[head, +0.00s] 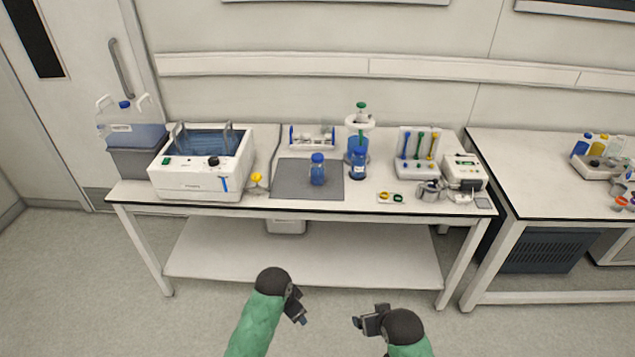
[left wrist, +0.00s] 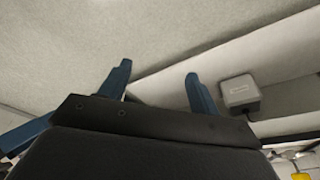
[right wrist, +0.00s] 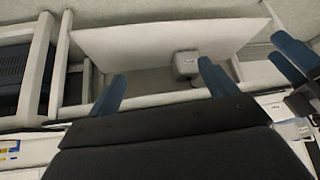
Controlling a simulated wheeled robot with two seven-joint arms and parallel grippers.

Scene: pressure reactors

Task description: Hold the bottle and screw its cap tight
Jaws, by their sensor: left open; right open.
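A blue bottle with a blue cap (head: 318,158) stands upright on the grey mat (head: 292,182) in the middle of the table. Whether the cap is tight cannot be seen. My right gripper (head: 357,322) is open and empty, also in front of the table. The fingers of the left gripper show apart in the left wrist view (left wrist: 158,82), and those of the right in the right wrist view (right wrist: 162,88).
A white water bath (head: 196,182) and a jug (head: 130,112) fill the table's left. A blue vessel with a white collar (head: 357,142), a rack of coloured tools (head: 417,168) and a white device (head: 462,172) stand right. The mat is otherwise clear.

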